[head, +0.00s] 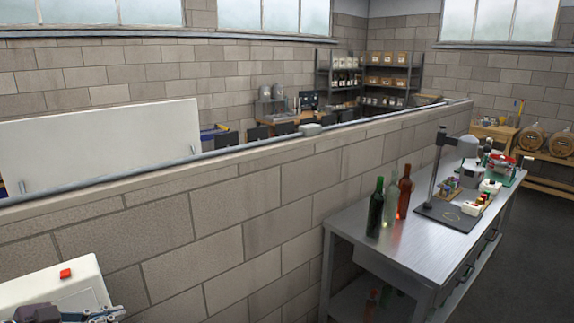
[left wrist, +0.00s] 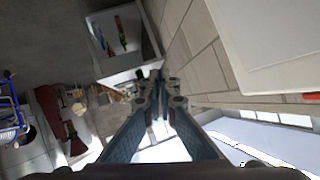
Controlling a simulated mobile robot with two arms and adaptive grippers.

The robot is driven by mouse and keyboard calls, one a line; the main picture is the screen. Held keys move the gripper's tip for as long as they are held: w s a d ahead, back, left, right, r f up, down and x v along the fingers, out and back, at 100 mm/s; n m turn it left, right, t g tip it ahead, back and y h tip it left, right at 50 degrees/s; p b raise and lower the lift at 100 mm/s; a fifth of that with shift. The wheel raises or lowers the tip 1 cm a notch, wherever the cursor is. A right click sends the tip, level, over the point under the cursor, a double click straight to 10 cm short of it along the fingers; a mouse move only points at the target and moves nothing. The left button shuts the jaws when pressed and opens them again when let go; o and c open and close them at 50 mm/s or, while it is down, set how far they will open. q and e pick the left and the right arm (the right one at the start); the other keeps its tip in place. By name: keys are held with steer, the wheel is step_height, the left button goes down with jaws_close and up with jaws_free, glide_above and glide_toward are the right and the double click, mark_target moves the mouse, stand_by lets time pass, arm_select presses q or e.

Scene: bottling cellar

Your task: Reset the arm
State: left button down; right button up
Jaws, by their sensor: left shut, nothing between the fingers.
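My left gripper (head: 98,315) shows only partly at the bottom left corner of the head view, dark grey and cut off by the frame edge. In the left wrist view its two blue-sided fingers (left wrist: 160,88) come together at the tips, shut with nothing between them. It is in free air, in front of the block wall and away from the steel bench. My right gripper is not in view.
A low block wall (head: 215,245) crosses the view. A steel bench (head: 345,222) at right carries a green bottle (head: 376,208), a clear bottle (head: 390,200), a brown bottle (head: 404,192) and a lamp-like stand (head: 437,175). Barrels (head: 532,138) stand at far right. Dark floor right of the bench is clear.

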arm_select(q)
steer(key=s+d+f+n+y, duration=0.2)
steer(key=s+f+n+y, duration=0.7)
steer(key=s+f, duration=0.55)
steer(key=s+d+f+g+h, duration=0.1)
steer(key=s+d+f+g, duration=0.1)
steer(key=s+d+g, duration=0.4)
steer(key=s+d+f+g+h, duration=0.1)
steer(key=s+d+f+h, duration=0.15)
steer(key=s+d, duration=0.6)
step_height(320, 180, down, 31)
steer(key=d+m+g+b, duration=0.1)
steer(key=d+b, duration=0.1)
steer(key=b, duration=0.3)
steer(key=s+a+f+g+b, duration=0.1)
steer(key=s+a+f+b, duration=0.2)
steer(key=s+f, duration=1.5)
step_height(320, 180, down, 3)
steer(key=shift+a+r+g+y+b, duration=0.1)
steer(key=shift+a+g+y+b, duration=0.15)
steer(key=shift+y+b, duration=0.25)
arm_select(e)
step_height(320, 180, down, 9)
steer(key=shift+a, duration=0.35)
